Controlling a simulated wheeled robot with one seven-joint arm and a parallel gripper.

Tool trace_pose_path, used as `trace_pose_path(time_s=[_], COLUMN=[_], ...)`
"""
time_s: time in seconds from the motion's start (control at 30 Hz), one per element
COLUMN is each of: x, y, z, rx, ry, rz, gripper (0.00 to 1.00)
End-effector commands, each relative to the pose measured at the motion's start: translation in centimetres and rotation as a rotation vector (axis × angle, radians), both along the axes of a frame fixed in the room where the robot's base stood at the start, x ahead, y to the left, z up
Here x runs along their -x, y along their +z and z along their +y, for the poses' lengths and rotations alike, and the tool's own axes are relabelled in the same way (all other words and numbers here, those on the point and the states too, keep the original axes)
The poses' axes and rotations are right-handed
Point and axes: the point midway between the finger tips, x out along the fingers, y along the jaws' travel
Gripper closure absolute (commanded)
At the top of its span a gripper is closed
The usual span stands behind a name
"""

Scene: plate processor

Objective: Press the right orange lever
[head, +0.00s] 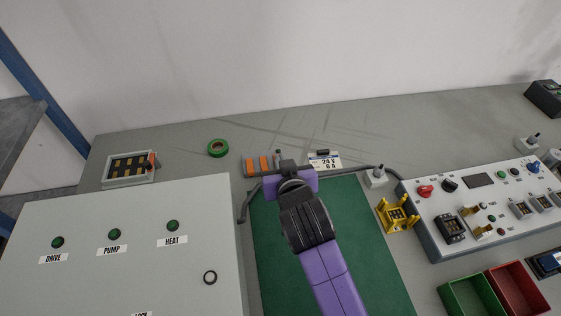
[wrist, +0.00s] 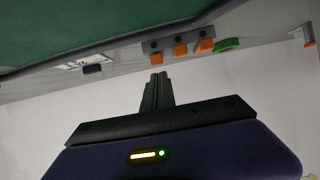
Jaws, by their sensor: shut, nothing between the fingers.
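A grey block with a row of three orange levers stands at the back edge of the green mat. In the head view the left lever (head: 250,166) and the middle lever (head: 264,163) show clearly, while the right one is mostly hidden behind my gripper (head: 280,156). The wrist view is turned over, so the right orange lever (wrist: 155,58) is the leftmost there. My gripper (wrist: 158,76) is shut and empty, its fingertips close to that lever. I cannot tell whether they touch it.
A green tape roll (head: 218,148) lies left of the levers, and a white 24 V 6 A label (head: 325,162) is to their right. A large grey cabinet (head: 110,260) stands front left. A control panel (head: 480,205) and a yellow holder (head: 397,215) are at right.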

Motion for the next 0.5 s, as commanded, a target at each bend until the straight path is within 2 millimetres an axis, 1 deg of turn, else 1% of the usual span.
trace_pose_path(time_s=[0.23, 0.5], x=[-0.3, -1.3], y=[-0.1, -0.4], z=[0.1, 0.3], rx=[0.001, 0.001], ry=[0.000, -0.001], rz=[0.004, 0.005], gripper=[1.00, 1.00])
